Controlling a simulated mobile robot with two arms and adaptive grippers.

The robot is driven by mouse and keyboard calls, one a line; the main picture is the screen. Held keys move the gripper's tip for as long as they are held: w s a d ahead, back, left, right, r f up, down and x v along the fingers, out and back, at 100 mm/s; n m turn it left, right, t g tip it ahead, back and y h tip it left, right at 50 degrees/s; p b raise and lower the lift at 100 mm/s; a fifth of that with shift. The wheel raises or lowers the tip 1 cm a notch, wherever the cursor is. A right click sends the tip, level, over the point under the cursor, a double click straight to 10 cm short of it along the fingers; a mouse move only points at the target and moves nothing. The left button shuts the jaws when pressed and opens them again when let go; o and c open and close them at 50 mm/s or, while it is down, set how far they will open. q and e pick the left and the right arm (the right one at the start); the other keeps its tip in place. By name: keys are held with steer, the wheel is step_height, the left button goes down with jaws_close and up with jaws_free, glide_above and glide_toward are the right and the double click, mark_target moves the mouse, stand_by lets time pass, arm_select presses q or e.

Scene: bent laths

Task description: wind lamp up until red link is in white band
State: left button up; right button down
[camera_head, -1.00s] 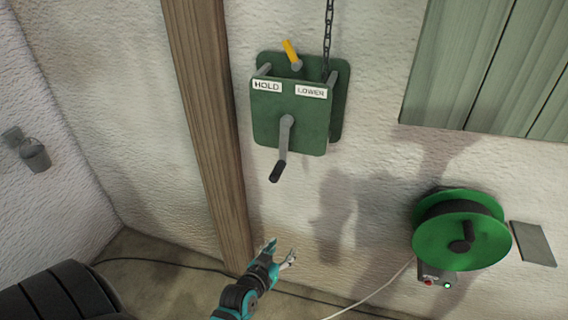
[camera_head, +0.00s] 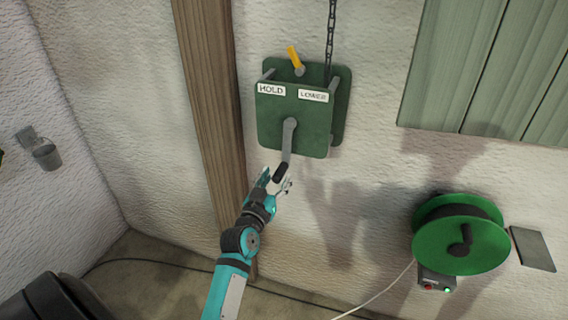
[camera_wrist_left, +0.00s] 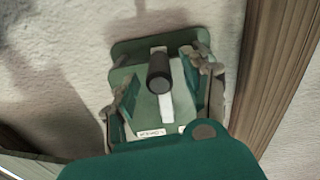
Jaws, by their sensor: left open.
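A green winch box (camera_head: 293,125) hangs on the wall, with a HOLD label, a LOWER label and a yellow-tipped lever (camera_head: 294,58) that leans to the HOLD side. Its grey crank (camera_head: 288,140) points down and ends in a black grip (camera_head: 281,172). A dark chain (camera_head: 331,35) runs up from the box. My left gripper (camera_head: 277,184) is open at the black grip. In the left wrist view the grip (camera_wrist_left: 158,72) shows between the spread fingers; contact cannot be told. The lamp, red link and white band are not in view. My right gripper is not in view.
A wooden post (camera_head: 211,110) stands just left of the winch. A green cable reel (camera_head: 461,237) is on the wall at lower right, below green boards (camera_head: 490,70). A small bucket (camera_head: 46,156) hangs on the left wall. The wall between winch and reel is clear.

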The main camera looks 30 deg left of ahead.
mark_target(284, 165)
arm_select(q)
steer(key=x, duration=0.6)
steer(key=shift+w, duration=0.15)
steer(key=shift+c, duration=0.2)
jaws_close()
